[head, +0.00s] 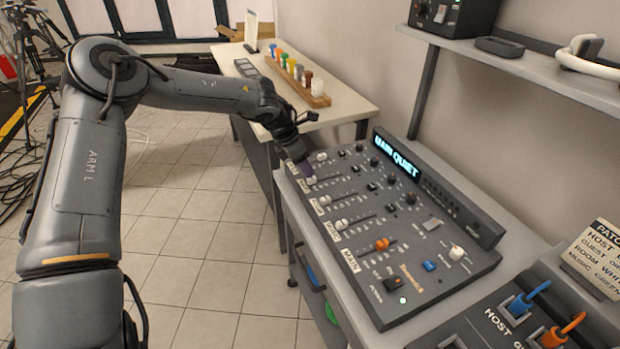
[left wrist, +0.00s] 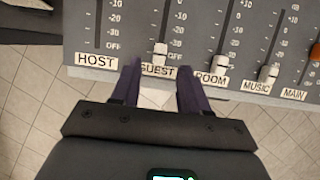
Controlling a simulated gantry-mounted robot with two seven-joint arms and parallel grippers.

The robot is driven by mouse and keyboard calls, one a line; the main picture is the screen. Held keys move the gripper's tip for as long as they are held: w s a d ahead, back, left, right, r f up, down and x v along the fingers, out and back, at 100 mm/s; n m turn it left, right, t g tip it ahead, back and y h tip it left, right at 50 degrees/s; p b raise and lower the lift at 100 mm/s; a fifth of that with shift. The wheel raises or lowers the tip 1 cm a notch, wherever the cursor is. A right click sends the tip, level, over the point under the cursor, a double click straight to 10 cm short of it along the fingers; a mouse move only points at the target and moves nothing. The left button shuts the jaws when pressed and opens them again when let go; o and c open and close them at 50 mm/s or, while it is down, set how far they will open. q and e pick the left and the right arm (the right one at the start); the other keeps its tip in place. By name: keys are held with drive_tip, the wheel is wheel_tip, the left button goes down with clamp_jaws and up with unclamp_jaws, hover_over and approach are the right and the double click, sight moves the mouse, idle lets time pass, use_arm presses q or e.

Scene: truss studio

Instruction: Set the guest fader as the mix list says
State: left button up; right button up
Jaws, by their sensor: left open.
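The mixing desk (head: 375,270) has a row of fader slots, and its display (head: 396,155) appears to read "MAIN QUIET". The guest fader's white cap (left wrist: 160,54) is at the low end of its slot, beside the OFF mark; it also shows in the head view (head: 310,181). My left gripper (left wrist: 158,76) is open over the desk's near edge, with its dark purple fingers either side of the GUEST label (left wrist: 158,71). The cap is just beyond the fingertips and looks ungripped. In the head view the gripper (head: 300,170) partly hides the host and guest labels. My right gripper is not seen.
The room cap (left wrist: 220,63) and music cap (left wrist: 268,73) sit close to the right. The orange main cap (head: 382,244) is higher up its slot. A patch card (head: 597,258) and cable panel (head: 510,315) are at right. An upright sheet (head: 251,30) on the back table is unreadable.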

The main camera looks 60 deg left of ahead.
sight(312, 180)
use_arm(q)
drive_tip(key=shift+b+x, duration=0.6)
drive_tip(key=shift+x, duration=1.95)
clamp_jaws()
